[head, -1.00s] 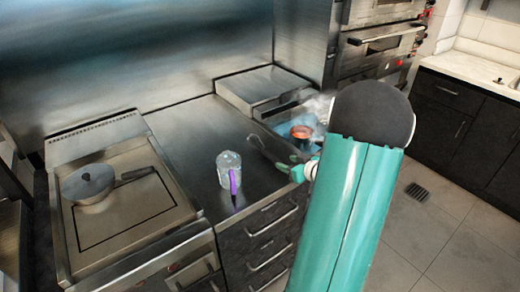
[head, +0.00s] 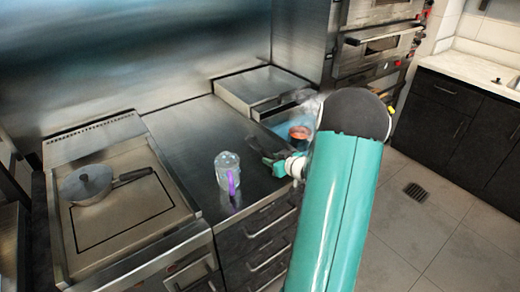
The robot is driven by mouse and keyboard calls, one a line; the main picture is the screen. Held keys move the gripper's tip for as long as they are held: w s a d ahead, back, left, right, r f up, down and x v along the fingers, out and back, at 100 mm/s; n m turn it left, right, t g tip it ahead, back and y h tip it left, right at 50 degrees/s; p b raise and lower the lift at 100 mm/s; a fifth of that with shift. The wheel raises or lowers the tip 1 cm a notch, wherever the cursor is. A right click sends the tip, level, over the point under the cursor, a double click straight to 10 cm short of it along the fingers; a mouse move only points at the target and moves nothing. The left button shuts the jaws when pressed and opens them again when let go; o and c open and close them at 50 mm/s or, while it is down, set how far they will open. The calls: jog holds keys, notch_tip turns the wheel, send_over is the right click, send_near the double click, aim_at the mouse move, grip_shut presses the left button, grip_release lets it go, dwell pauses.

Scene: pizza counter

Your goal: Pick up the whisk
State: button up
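A clear jug-like vessel (head: 227,161) stands upright on the steel counter, with a purple upright part (head: 231,183) on its near side. I cannot tell whether the purple part is the jug's handle or the whisk's. No wire whisk head can be made out. My gripper (head: 262,152) is over the right part of the counter, to the right of the jug and apart from it. Its dark fingers are small and blurred, so their opening is unclear. Nothing is clearly seen between them. My green arm hides part of the counter's right end.
A copper-coloured pot (head: 299,133) stands in a blue area behind my gripper. A raised steel box (head: 258,88) is at the back. The counter (head: 190,130) behind the jug is clear.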

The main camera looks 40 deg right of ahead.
grip_shut()
jog(key=shift+r, duration=0.1)
